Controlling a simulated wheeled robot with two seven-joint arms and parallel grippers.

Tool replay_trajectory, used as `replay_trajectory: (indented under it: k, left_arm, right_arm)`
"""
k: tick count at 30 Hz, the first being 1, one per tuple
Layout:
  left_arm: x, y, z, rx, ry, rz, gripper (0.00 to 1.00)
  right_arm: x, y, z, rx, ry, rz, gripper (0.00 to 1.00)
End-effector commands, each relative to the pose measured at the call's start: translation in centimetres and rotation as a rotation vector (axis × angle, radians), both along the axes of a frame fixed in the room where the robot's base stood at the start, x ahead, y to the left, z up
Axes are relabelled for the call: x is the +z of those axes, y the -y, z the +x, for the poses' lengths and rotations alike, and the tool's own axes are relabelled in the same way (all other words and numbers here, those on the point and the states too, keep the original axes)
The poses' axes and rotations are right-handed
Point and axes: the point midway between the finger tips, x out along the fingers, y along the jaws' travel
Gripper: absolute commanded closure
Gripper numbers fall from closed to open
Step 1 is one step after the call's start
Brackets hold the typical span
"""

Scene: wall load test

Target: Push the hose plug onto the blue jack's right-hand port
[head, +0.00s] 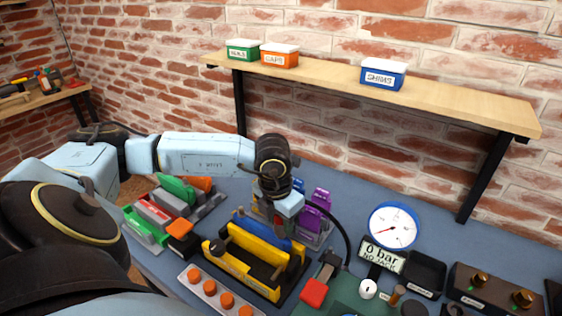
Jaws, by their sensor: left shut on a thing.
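My left gripper (288,208) reaches down from above, over the back right end of a yellow frame (236,268). It is shut, and its fingertips are mostly hidden behind its own body. A black hose (343,235) runs from beside the gripper in an arc to the right and down to the bench. The hose plug at its end is hidden at the jaws. The blue jack (262,233) appears to lie along the yellow frame, just left of and below the gripper. Its right-hand port is not clearly visible. My right gripper is not in view.
Green, red and grey blocks (165,212) stand left. A red-handled part (315,290) is in front. A shelf (450,98) with bins hangs above.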

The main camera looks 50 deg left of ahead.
Motion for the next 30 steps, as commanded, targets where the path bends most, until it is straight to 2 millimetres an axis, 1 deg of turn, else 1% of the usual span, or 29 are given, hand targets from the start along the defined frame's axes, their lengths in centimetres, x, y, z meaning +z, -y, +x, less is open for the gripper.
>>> replay_trajectory:
  k: [3,12,13,18,23,24,27,30]
  left_arm:
    - [-0.41,0.00,0.02,0.000,0.001,0.000,0.95]
    - [-0.39,0.00,0.03,0.000,0.001,0.000,0.95]
    - [-0.39,0.00,0.03,0.000,0.001,0.000,0.65]
    - [-0.39,0.00,0.02,0.000,0.001,0.000,0.44]
    - [-0.40,0.00,0.01,0.000,0.001,0.000,0.44]
    - [-0.43,0.00,-0.01,0.000,0.000,0.000,0.42]
    - [-0.44,0.00,-0.02,0.000,0.000,0.000,0.29]
    - [-0.43,0.00,-0.01,0.000,0.000,0.000,0.29]
  right_arm:
    - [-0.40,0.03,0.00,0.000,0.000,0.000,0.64]
    - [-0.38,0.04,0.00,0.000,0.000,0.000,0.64]
    - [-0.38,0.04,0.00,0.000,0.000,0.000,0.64]
    - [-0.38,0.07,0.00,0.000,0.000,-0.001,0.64]
    - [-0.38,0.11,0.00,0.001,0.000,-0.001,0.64]
    - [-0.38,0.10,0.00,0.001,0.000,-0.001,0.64]
    - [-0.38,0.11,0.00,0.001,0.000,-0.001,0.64]
    - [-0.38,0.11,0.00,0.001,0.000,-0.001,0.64]
